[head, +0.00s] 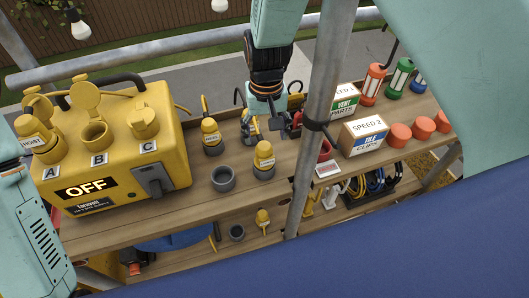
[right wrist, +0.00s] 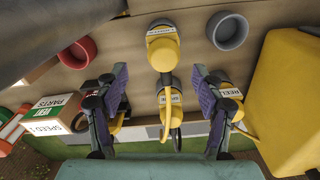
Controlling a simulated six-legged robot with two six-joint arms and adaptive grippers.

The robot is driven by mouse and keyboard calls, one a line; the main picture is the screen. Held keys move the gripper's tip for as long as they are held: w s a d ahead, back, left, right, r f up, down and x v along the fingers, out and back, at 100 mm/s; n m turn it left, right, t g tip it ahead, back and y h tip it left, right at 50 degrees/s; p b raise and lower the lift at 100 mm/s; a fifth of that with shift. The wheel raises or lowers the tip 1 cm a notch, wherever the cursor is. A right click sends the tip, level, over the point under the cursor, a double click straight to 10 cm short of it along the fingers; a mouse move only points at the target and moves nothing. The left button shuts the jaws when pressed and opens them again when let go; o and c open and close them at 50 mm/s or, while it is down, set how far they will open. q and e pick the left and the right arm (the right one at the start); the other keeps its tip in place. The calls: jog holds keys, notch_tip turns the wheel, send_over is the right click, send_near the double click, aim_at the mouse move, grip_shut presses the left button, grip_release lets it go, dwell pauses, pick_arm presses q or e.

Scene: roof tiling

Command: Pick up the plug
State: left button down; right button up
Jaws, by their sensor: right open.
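Several yellow plugs stand on the wooden shelf. One plug (head: 264,160) is nearest the front edge; it shows at the top middle of the right wrist view (right wrist: 162,52). The plug labelled REEL (head: 212,137) stands left of it in the head view, and shows beside the right finger in the wrist view (right wrist: 225,91). My right gripper (right wrist: 159,72) is open, with another yellow plug (right wrist: 169,102) showing between its spread fingers, apart from both. In the head view, my right gripper (head: 266,126) partly hides that plug. My left gripper is out of view.
A yellow power box (head: 165,175) reading OFF, with sockets A, B and C, stands at left. A grey cup (head: 222,178) and a red cup (right wrist: 77,53) stand on the shelf. Boxes (head: 362,135) are at right. A grey pole (head: 322,100) crosses in front.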

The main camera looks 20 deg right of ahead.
aim_at(264, 145)
jog(key=shift+s+a+f, duration=0.1)
jog(key=shift+s+f, duration=0.15)
jog(key=shift+f, duration=0.7)
notch_tip(264, 145, down, 5)
jog(key=shift+w+a+f, duration=0.1)
jog(key=shift+w+a, duration=0.05)
jog(key=c, duration=1.4)
